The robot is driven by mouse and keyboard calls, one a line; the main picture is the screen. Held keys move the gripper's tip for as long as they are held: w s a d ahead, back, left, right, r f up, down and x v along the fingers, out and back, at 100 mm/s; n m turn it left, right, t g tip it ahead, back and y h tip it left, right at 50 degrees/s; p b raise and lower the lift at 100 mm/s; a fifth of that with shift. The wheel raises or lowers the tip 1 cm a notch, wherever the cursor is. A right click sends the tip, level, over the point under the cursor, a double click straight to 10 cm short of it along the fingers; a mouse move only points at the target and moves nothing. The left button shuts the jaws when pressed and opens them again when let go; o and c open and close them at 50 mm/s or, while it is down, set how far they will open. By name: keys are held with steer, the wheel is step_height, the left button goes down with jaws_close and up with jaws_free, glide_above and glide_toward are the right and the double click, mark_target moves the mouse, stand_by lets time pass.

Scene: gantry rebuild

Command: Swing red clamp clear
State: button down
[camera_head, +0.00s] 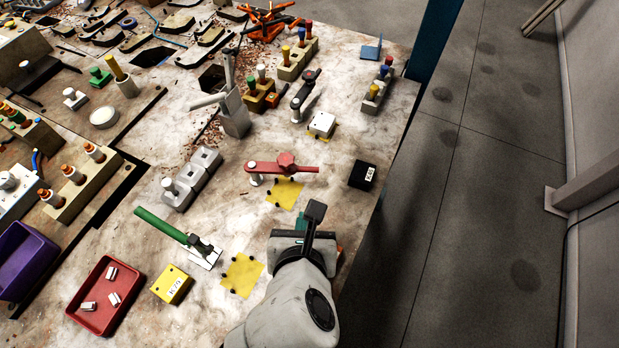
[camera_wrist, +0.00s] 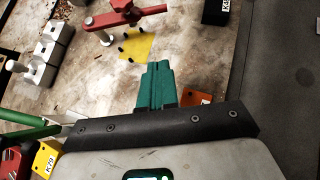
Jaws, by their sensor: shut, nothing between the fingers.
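The red clamp (camera_head: 283,163) lies across the table's right half, with a round red knob on its bar and a pale post (camera_head: 255,180) under its left end. A yellow patch (camera_head: 287,194) with small black pins lies just in front of the bar. The red clamp also shows at the top of the wrist view (camera_wrist: 125,16), with the patch (camera_wrist: 137,46) below it. My gripper (camera_wrist: 157,68) has teal fingers, shut and empty, apart from the clamp and pointing towards the patch.
A black labelled block (camera_head: 362,175) sits to the clamp's right by the table edge. A green-handled clamp (camera_head: 178,234), a yellow block (camera_head: 171,284) and a red tray (camera_head: 101,294) lie front left. A white block (camera_head: 321,124) and a black-handled clamp (camera_head: 305,93) stand behind.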

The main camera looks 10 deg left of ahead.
steer(key=x, duration=0.9)
steer(key=shift+d, duration=0.15)
steer(key=shift+w+r+p, duration=0.2)
steer(key=shift+w+p, duration=0.3)
steer(key=shift+w, duration=1.6)
steer(key=shift+w, duration=0.2)
